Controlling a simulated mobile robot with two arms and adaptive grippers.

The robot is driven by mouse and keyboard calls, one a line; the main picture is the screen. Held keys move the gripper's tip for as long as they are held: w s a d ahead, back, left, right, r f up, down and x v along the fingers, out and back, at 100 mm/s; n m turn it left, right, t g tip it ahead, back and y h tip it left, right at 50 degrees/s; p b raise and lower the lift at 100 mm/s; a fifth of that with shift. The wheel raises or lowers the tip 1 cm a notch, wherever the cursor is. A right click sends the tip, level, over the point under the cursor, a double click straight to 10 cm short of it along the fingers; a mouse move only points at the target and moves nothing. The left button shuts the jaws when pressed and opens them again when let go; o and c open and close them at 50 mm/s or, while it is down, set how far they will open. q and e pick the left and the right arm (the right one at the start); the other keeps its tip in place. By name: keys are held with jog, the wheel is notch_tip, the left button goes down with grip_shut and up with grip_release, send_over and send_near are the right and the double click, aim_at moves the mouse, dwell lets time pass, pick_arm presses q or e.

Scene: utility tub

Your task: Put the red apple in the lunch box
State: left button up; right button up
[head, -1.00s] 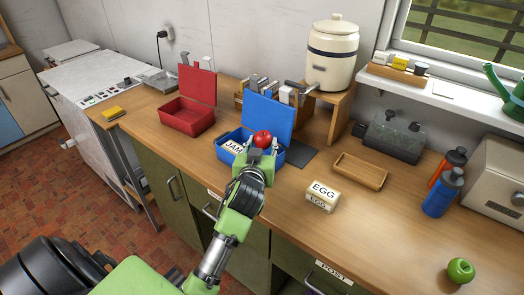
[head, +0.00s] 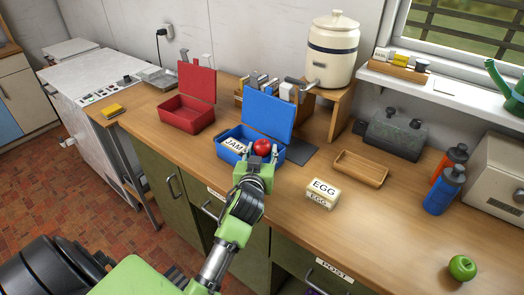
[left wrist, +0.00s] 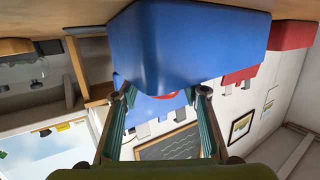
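The red apple (head: 262,148) sits inside the open blue lunch box (head: 280,155), at its right side beside a white JAM packet (head: 234,146). In the left wrist view a sliver of the apple (left wrist: 168,96) shows past the blue box wall (left wrist: 190,45). My left gripper (head: 256,167) is at the front of the blue box, just in front of the apple. Its fingers are spread and nothing is between them in the left wrist view (left wrist: 165,92). My right gripper is not in view.
A red open box (head: 186,118) stands to the left of the blue one. The counter's front right is mostly clear.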

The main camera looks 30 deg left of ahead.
pick_arm(q)
jog(key=shift+o, duration=0.6)
jog(key=shift+r+p, duration=0.35)
jog(key=shift+r, duration=0.05)
jog(key=shift+s+d+r, duration=0.15)
jog(key=shift+s+d, duration=0.05)
jog(key=shift+s, duration=0.05)
jog(key=b+v, duration=0.2)
jog(key=v, duration=0.9)
jog(key=shift+s, duration=0.15)
jog(key=shift+r, duration=0.1)
